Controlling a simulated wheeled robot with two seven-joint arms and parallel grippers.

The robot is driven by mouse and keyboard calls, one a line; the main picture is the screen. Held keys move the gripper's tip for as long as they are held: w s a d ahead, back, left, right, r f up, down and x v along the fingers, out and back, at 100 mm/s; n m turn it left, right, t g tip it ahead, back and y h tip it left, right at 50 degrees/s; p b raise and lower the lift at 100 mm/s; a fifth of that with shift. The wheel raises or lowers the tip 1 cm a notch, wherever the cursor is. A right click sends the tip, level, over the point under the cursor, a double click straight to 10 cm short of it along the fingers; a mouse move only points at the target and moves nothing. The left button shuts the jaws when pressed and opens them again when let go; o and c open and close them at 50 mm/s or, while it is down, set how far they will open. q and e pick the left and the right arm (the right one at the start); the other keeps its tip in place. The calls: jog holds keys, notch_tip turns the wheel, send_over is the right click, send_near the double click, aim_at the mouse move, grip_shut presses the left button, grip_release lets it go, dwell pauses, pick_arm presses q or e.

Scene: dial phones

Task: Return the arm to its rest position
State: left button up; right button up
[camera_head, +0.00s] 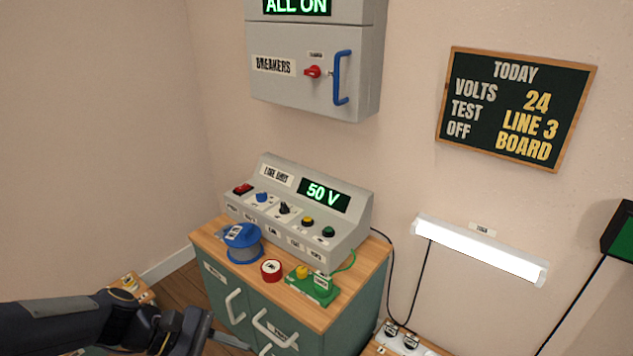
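My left arm comes in from the lower left, dark grey and black. Its gripper (212,334) is at the bottom edge, in front of the green cabinet (222,297) and left of its lower handle. Part of the gripper is cut off by the frame, and I cannot tell whether its fingers are open or shut. No object shows in it. My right arm and gripper are not in view.
On the cabinet's wooden top stand a grey test console (300,210) reading 50 V, a blue-topped reel (243,243), a red roll (271,270) and a green board (312,286). A grey breaker box (312,70) and a chalkboard (516,108) hang on the wall.

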pick_arm(q)
jog(key=s+a+r+m+t+y, duration=0.2)
jog(key=s+a+m+y, duration=0.15)
jog(key=s+m, duration=0.2)
jog(key=s+a+r+m+t+y, duration=0.25)
jog(key=s+m+y, duration=0.2)
jog(key=m, duration=0.25)
notch_tip(320, 180, up, 30)
jog(key=s+p, duration=0.1)
jog(key=p, duration=2.9)
jog(key=shift+r+h, duration=0.15)
jog(key=shift+h, duration=0.15)
jog(key=shift+t, duration=0.25)
